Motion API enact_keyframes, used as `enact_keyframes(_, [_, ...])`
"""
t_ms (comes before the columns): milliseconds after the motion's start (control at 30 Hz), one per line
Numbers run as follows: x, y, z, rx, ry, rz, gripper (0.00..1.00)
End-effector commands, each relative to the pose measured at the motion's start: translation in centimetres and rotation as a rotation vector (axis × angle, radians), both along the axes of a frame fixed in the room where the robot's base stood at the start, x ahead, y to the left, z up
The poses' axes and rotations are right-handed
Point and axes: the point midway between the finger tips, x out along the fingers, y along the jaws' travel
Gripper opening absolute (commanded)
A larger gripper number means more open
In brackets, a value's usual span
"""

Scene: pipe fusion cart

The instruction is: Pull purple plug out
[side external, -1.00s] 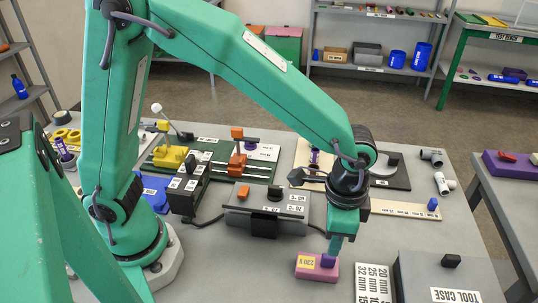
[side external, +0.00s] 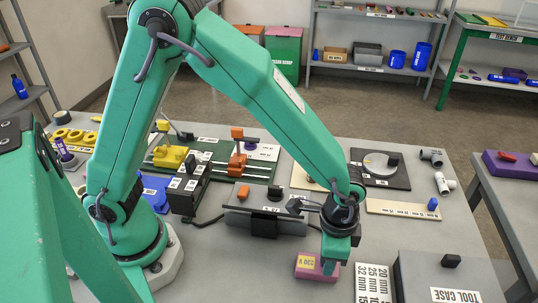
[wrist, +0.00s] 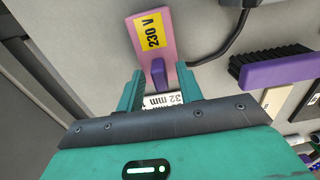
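The purple plug (wrist: 158,72) stands at the lower end of a pink block with a yellow "230 V" label (wrist: 151,32). In the wrist view the plug is between my gripper's two teal fingers (wrist: 160,80), with a gap on each side. My gripper is open. In the side view the pink block (side external: 308,271) lies on the grey table, and my gripper (side external: 331,264) is lowered at its right end. The fingers hide the plug there.
A size-label sheet (side external: 374,284) and a grey tool case (side external: 450,272) lie to the right. A grey unit with an orange switch (side external: 243,194) stands behind. A black cord (wrist: 232,42) and a purple-handled brush (wrist: 278,70) are near the block in the wrist view.

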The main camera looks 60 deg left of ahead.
Motion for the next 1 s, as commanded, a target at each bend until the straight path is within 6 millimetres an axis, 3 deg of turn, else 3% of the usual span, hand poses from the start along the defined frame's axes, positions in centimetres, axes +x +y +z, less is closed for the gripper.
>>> enact_keyframes(367, [0.0,0.0,-0.4,0.000,0.000,0.000,0.34])
enact_keyframes(533, [0.0,0.0,-0.4,0.000,0.000,0.000,0.01])
enact_keyframes(767, [0.0,0.0,-0.3,0.000,0.000,0.000,0.00])
enact_keyframes(1000, [0.0,0.0,1.7,-0.002,-0.002,0.000,0.00])
